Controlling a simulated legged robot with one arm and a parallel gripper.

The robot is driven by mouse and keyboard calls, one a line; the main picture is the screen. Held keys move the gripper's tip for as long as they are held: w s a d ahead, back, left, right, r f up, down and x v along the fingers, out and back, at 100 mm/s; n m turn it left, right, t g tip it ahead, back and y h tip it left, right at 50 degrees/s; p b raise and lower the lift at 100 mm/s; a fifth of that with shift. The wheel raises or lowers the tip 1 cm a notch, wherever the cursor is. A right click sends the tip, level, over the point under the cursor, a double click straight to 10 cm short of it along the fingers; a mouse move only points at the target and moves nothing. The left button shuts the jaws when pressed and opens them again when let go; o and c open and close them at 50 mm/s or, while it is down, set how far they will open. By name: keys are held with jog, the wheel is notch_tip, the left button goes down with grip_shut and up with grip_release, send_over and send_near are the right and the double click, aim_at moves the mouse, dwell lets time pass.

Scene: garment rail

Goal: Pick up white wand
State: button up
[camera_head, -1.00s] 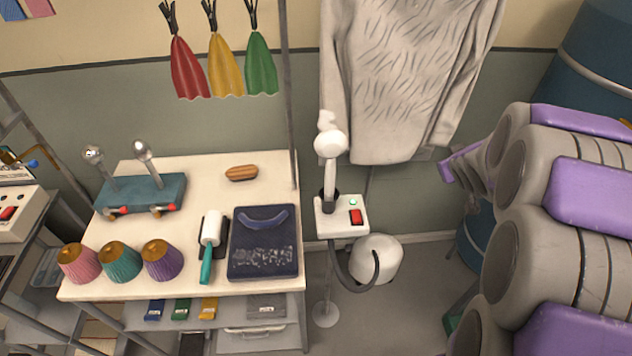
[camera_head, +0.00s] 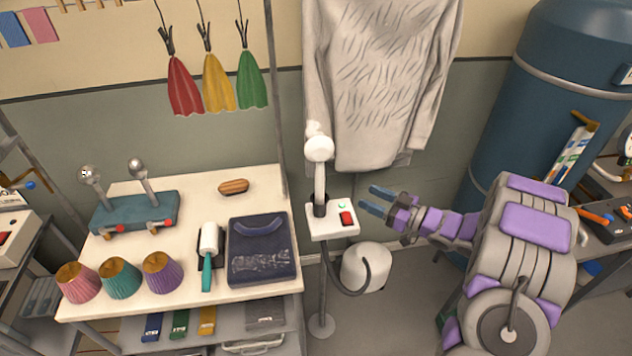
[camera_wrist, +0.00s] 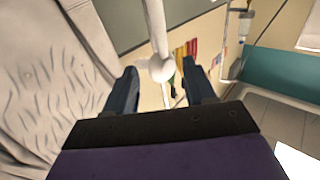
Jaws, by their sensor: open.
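The white wand (camera_head: 320,180) stands upright in a black holder on a white control box (camera_head: 335,224), with its round white head (camera_head: 319,149) at the top. My gripper (camera_head: 364,199) is open and empty to the right of the wand, pointing left towards it. There is a gap between the fingertips and the wand. In the wrist view the wand's white handle (camera_wrist: 155,28) comes down from the top edge. Its round head (camera_wrist: 162,70) shows between and beyond the two open fingertips (camera_wrist: 161,72).
A pale garment (camera_head: 380,90) hangs behind the wand, and shows close on the left in the wrist view (camera_wrist: 45,80). A table (camera_head: 195,190) with several items stands left. A white tank (camera_head: 366,266) with a dark hose is below the box.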

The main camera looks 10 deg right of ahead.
jog(key=b, duration=0.2)
send_near(320, 174)
jog(key=w+a, duration=0.1)
jog(key=w+f, duration=0.1)
jog(key=w+a, duration=0.1)
jog(key=shift+w+a+f, duration=0.15)
jog(key=shift+a+f, duration=0.2)
jog(key=shift+b+x, duration=0.7)
jog(key=shift+x, duration=2.6)
jog(key=shift+w+d+r, duration=0.15)
jog(key=shift+d+r, duration=0.05)
jog(key=shift+d, duration=0.1)
jog(key=shift+c, duration=1.3)
grip_shut()
